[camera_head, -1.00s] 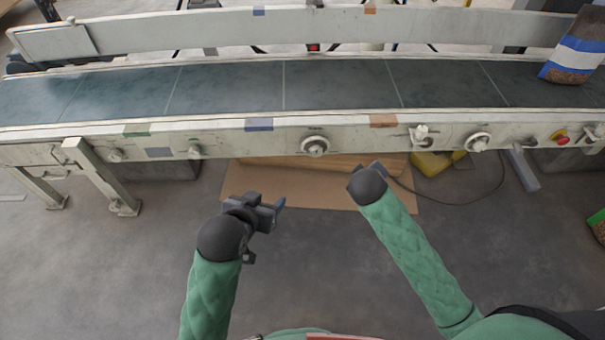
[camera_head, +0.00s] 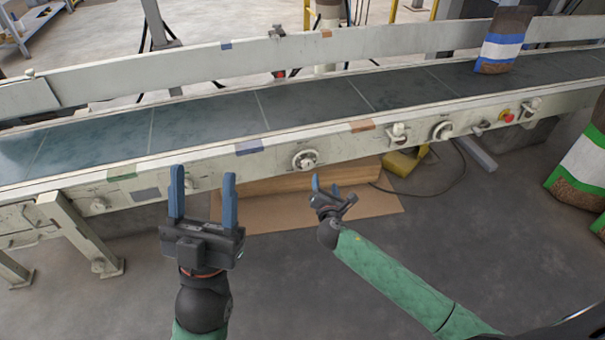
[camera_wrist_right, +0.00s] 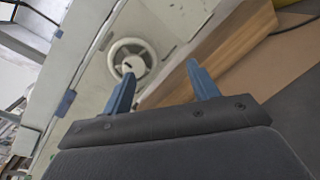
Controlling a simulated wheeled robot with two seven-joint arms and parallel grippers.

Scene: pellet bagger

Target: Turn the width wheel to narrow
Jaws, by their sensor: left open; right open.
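A round handwheel (camera_head: 305,160) with a pale rim and a hub knob sits on the conveyor's front rail, near the middle of the head view. It also shows in the right wrist view (camera_wrist_right: 132,58), just beyond the left fingertip. A second handwheel (camera_head: 441,130) is farther right on the same rail. I cannot read the labels to tell which is the width wheel. My right gripper (camera_head: 325,187) is open and empty, below and slightly right of the middle wheel, apart from it. My left gripper (camera_head: 203,185) is open and empty, fingers up, in front of the rail's left part.
The conveyor belt (camera_head: 290,107) runs across, with a filled bag (camera_head: 502,48) on it at right. Small knobs, a clamp and a red button (camera_head: 507,115) line the front rail. Cardboard (camera_head: 275,210) lies on the floor below. Green-and-white bags (camera_head: 583,165) stand at the right.

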